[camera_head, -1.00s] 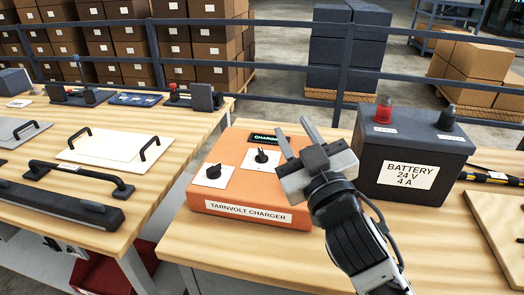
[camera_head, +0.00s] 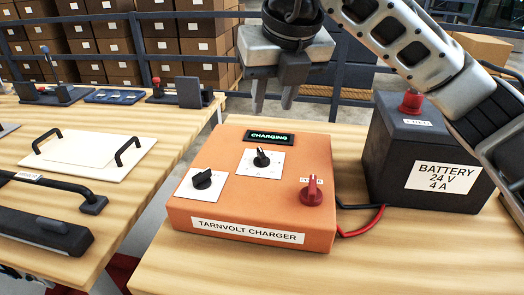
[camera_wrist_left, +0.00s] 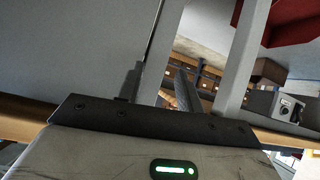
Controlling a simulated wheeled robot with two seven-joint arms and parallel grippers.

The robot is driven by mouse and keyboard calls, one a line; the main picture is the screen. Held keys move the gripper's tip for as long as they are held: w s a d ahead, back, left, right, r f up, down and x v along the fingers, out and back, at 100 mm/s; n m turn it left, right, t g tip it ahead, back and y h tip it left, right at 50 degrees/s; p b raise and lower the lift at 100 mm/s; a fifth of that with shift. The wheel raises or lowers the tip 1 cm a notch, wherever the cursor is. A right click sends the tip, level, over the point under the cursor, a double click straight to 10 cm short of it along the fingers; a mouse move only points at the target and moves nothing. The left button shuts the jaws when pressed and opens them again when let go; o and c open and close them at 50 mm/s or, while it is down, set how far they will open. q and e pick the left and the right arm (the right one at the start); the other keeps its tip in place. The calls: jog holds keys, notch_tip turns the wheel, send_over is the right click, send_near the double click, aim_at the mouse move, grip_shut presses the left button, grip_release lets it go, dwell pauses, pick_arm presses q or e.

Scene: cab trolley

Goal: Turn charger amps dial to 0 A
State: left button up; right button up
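The orange Tarnvolt charger (camera_head: 240,210) sits on the wooden table, and its display (camera_head: 268,136) reads CHARGING in green. A black dial on a white plate (camera_head: 202,179) is at its left, and a second black dial (camera_head: 262,158) is at its middle. The dial lettering is too small to read, so I cannot tell which is amps. A red knob (camera_head: 312,191) is at the right. My right gripper (camera_head: 274,102) is open and empty, above and behind the charger, touching no dial. My left gripper (camera_wrist_left: 158,88) looks open and empty, away from the charger.
A dark battery (camera_head: 393,165) labelled 24 V 4 A stands right of the charger, partly behind my right arm. Red and black cables (camera_head: 362,226) run between them. A left bench (camera_head: 130,200) holds a white panel with handles (camera_head: 88,153). A rail and boxes stand behind.

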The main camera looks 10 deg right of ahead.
aim_at(263, 155)
jog(key=x, duration=0.5)
jog(key=p+x, duration=0.1)
jog(key=x, duration=0.9)
jog(key=shift+w+d+f, duration=0.2)
jog(key=shift+d+f, duration=0.05)
jog(key=shift+d, duration=0.15)
grip_shut()
